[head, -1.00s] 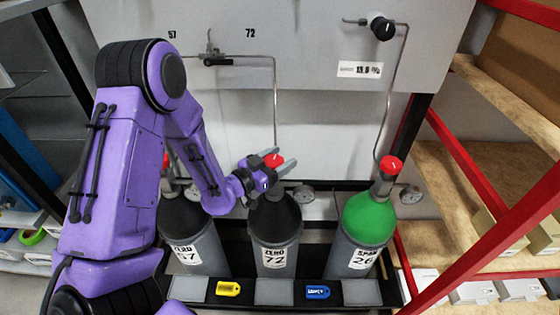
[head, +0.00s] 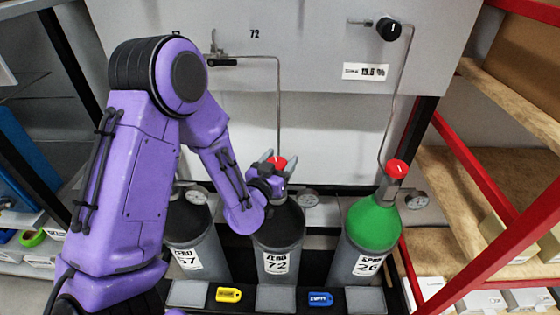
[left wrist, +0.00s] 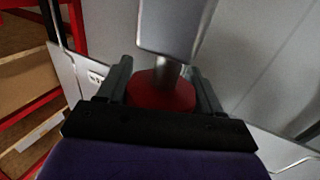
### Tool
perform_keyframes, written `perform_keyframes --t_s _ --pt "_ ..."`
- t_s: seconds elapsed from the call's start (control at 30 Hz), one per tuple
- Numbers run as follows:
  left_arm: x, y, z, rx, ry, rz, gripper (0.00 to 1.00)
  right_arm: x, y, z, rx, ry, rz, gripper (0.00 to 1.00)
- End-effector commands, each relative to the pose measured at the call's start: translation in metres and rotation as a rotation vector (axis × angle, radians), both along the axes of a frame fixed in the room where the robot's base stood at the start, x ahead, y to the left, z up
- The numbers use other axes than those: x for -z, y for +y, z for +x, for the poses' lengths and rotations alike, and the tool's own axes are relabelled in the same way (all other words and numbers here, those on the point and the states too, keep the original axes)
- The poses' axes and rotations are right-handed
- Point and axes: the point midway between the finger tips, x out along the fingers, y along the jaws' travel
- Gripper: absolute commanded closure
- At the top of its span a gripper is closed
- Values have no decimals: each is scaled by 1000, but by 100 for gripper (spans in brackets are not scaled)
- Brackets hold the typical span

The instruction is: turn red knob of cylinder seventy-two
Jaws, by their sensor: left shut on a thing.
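Cylinder seventy-two (head: 277,240) stands upright in the middle of the row, with a black shoulder and a white label reading ZERO 72. Its red knob (head: 277,162) sits on top. My left gripper (head: 277,161) is at the knob, one finger on each side, shut on it. In the left wrist view the red knob (left wrist: 160,92) lies between the two fingers of the left gripper (left wrist: 162,88). The left forearm hides part of the cylinder's left side. My right gripper is not in view.
Cylinder 57 (head: 197,243) stands to the left, partly behind my arm. Green-topped cylinder 26 (head: 372,222) with a red knob (head: 397,168) stands to the right. Pressure gauges (head: 308,198) sit beside the valves. Yellow (head: 228,295) and blue (head: 320,298) tags are in front. A red-framed shelf (head: 490,170) is at right.

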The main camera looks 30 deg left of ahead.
Motion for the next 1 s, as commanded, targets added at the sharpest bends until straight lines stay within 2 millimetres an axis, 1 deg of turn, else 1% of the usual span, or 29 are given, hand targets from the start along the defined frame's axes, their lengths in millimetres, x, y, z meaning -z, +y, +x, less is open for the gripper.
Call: perform_keyframes --t_s 0.2,0.23,0.27,0.3,0.53,0.63,0.77,0.9,0.93,1.0 --pt "-2 1 1 -2 -5 -1 65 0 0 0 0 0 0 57" --pt "-2 1 1 -2 -6 -1 31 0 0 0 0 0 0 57" --pt "-2 1 1 -2 -5 -1 22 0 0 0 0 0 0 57" --pt "-2 1 1 -2 -5 -1 14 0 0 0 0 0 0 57" --pt "-1 0 0 0 -3 -1 14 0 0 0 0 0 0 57" --pt "0 -1 -4 1 -2 -1 14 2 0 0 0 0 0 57" --pt "2 -3 -23 1 -1 0 14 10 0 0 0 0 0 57" --pt "3 -8 -53 2 -2 1 14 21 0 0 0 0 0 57" --pt "-5 -9 -57 1 1 3 14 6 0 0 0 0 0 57" --pt "-9 -10 -64 2 3 6 14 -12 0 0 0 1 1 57"
